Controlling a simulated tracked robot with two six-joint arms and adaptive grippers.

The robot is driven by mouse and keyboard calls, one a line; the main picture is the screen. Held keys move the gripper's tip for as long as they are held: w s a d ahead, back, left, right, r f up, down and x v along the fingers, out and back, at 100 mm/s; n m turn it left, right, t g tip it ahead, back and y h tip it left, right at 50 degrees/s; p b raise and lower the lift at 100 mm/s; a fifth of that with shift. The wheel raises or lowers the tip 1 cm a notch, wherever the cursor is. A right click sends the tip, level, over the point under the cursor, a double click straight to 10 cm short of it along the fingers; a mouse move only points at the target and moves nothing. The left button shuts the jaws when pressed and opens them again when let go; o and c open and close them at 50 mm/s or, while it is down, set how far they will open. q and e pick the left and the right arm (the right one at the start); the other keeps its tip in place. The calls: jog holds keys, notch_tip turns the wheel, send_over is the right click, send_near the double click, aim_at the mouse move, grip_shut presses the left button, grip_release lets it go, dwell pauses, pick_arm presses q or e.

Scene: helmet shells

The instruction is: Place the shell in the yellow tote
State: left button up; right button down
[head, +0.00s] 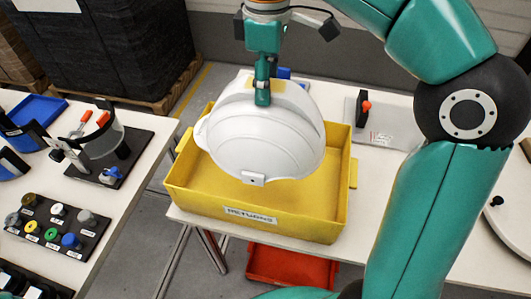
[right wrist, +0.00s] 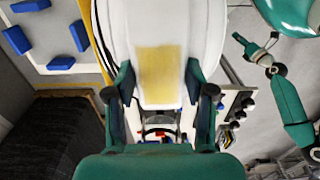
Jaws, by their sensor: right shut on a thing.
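The white ridged helmet shell (head: 265,140) hangs tilted over the yellow tote (head: 258,222), which is labelled RETURNS. The shell covers much of the tote's inside, and I cannot tell whether it touches the floor of the tote. My right gripper (head: 262,97) is shut on the shell's upper edge, near a tan patch. In the right wrist view the white shell (right wrist: 160,30) and its tan patch lie between the two fingers. My left gripper (right wrist: 257,50) appears small at the upper right of the right wrist view, away from the shell; its jaws are unclear.
The tote stands on a white table (head: 385,160) with a grey plate and red-knobbed fixture (head: 364,108) to its right. A red bin (head: 290,266) sits below. A left table holds a visor fixture (head: 105,145) and a rack of coloured knobs (head: 55,228). A dark wrapped pallet stands behind.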

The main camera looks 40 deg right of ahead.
aim_at(271, 106)
jog(key=f, duration=0.4)
jog(key=f+b, duration=0.1)
jog(key=f, duration=0.3)
jog(key=f+b, duration=0.1)
jog(key=f, duration=0.3)
jog(key=shift+s+d+f, duration=0.15)
jog(key=shift+s+d, duration=0.1)
jog(key=shift+d, duration=0.1)
notch_tip(271, 106, down, 5)
jog(key=shift+f, duration=0.15)
jog(key=shift+f, duration=0.15)
jog(key=shift+c, duration=2)
grip_release()
notch_tip(271, 106, up, 12)
jog(key=shift+r+p, duration=0.15)
jog(key=shift+p, duration=0.45)
